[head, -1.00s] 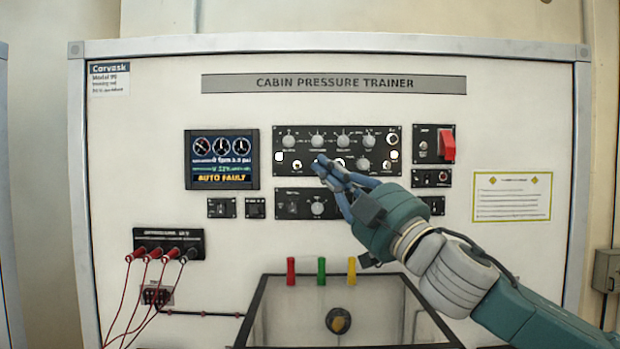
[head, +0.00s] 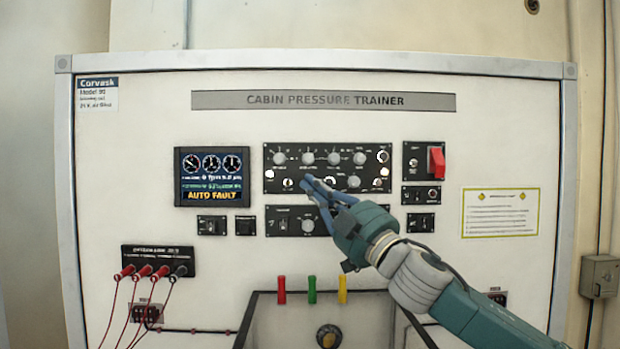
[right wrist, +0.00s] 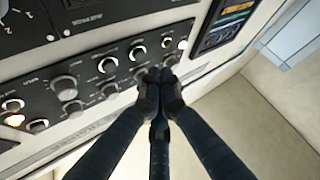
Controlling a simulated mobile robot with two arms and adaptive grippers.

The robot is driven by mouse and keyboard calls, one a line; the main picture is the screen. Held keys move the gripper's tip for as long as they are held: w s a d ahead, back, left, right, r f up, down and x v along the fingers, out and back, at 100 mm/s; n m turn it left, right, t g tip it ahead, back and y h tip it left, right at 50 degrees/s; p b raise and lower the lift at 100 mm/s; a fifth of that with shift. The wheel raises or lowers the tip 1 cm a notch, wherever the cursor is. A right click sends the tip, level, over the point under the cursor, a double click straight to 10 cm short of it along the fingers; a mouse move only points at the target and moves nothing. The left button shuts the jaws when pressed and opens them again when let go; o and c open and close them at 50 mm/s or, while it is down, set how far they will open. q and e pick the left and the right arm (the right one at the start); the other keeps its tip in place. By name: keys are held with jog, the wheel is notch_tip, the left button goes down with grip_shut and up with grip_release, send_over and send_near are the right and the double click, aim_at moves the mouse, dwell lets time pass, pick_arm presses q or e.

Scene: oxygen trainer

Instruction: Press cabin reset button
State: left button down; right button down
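The black control panel (head: 327,148) sits mid-board, with several grey knobs and small round buttons. Its labels are too small to read, so I cannot tell which button is the cabin reset. My right gripper (head: 306,183) is in front of the panel's lower row, left of its middle. In the right wrist view its dark fingers (right wrist: 160,80) come together at the tips, shut with nothing seen between them. They cover part of the panel there; I cannot tell whether they touch it. My left gripper is not in view.
A display (head: 213,177) left of the panel reads AUTO FAULT. A red guarded switch (head: 436,162) is on the right, with smaller panels below. Red leads (head: 126,272) hang at the lower left. A dark-edged tray (head: 262,292) juts out below. Blank board surrounds the panels.

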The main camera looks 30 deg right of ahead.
jog(key=shift+w+d, duration=0.35)
jog(key=shift+w, duration=0.15)
dwell(0.4)
dwell(0.8)
jog(key=shift+w+d+p, duration=0.2)
jog(key=shift+w+p, duration=0.1)
jog(key=shift+w, duration=0.1)
jog(key=shift+w+d+r, duration=0.1)
jog(key=shift+w+d, duration=0.15)
dwell(0.7)
jog(key=shift+s+a, duration=0.1)
dwell(0.4)
jog(key=shift+s+a, duration=0.25)
jog(key=shift+s, duration=0.25)
